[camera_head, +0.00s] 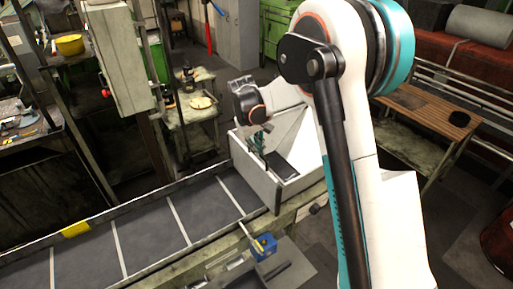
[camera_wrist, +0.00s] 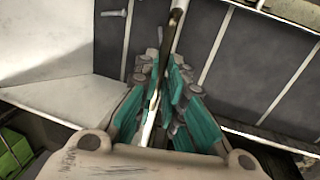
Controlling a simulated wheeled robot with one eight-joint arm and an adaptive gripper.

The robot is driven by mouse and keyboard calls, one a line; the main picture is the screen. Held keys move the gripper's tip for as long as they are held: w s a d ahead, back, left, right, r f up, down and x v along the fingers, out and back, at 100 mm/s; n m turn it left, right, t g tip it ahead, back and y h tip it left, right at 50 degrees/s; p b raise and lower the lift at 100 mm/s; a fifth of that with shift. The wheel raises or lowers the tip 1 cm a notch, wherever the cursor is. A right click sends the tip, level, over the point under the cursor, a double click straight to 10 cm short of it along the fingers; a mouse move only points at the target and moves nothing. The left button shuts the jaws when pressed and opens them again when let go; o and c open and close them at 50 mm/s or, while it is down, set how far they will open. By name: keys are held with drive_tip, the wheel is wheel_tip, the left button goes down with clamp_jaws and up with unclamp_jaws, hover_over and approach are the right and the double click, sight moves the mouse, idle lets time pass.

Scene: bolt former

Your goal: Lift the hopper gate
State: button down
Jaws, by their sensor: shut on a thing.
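The hopper (camera_head: 312,150) is a pale open-topped box at the end of the belt. Its gate (camera_head: 252,178) is the grey upright panel on the side facing the belt. In the wrist view the gate (camera_wrist: 178,22) shows edge-on as a thin strip between the hopper's inside and the belt. My gripper (camera_head: 258,148) points down at the middle of the gate's top edge. In the wrist view the teal fingers of my gripper (camera_wrist: 164,75) lie on both sides of the strip, shut on it. The fingers hide part of the edge.
The dark belt (camera_head: 150,235) with pale cross strips runs left from the hopper. A bolt (camera_wrist: 114,13) lies inside the hopper. A blue block (camera_head: 263,246) stands beside the belt. A wooden bench (camera_head: 425,110) stands at the right.

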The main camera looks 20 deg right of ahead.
wheel_tip(320, 180, up, 8)
drive_tip(key=p, duration=0.1)
drive_tip(key=c, duration=1.7)
unclamp_jaws()
drive_tip(key=r, duration=0.4)
drive_tip(key=a+r, duration=0.1)
drive_tip(key=r, duration=0.2)
drive_tip(key=a+r, duration=0.1)
drive_tip(key=r, duration=0.3)
drive_tip(key=shift+s+a+r, duration=0.15)
drive_tip(key=shift+s+r, duration=0.2)
